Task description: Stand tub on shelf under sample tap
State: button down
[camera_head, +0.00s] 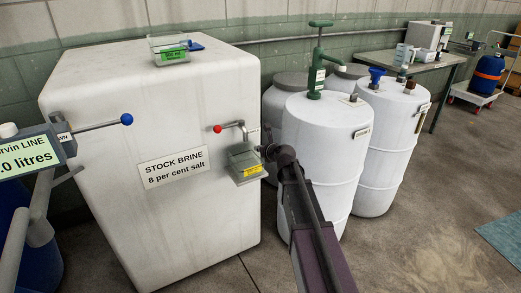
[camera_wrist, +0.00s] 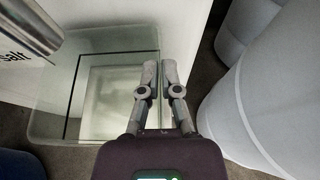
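A clear tub with a yellow label (camera_head: 245,163) is at the front of the white tank, just below the sample tap (camera_head: 232,126) with its red knob. In the wrist view the clear tub (camera_wrist: 45,105) fills the left half, below the metal tap spout (camera_wrist: 30,25). My gripper (camera_head: 264,152) is at the tub's right side. In the wrist view my gripper (camera_wrist: 160,75) has its fingers close together, one on each side of the tub's right wall. The shelf is mostly hidden; I cannot tell whether the tub rests on it.
The stock brine tank (camera_head: 130,215) stands behind the tub. Another clear tub with a green label (camera_head: 172,50) sits on its top. White drums (camera_head: 322,140) stand close on the right, one with a green pump (camera_head: 318,62).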

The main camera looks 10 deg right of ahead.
jog(key=shift+f, duration=0.15)
jog(key=c, duration=0.8)
grip_release()
jog(key=shift+r, duration=0.25)
jog(key=p+v, duration=0.4)
jog(key=v, duration=0.8)
jog(key=shift+p, duration=0.35)
jog(key=shift+f, duration=0.1)
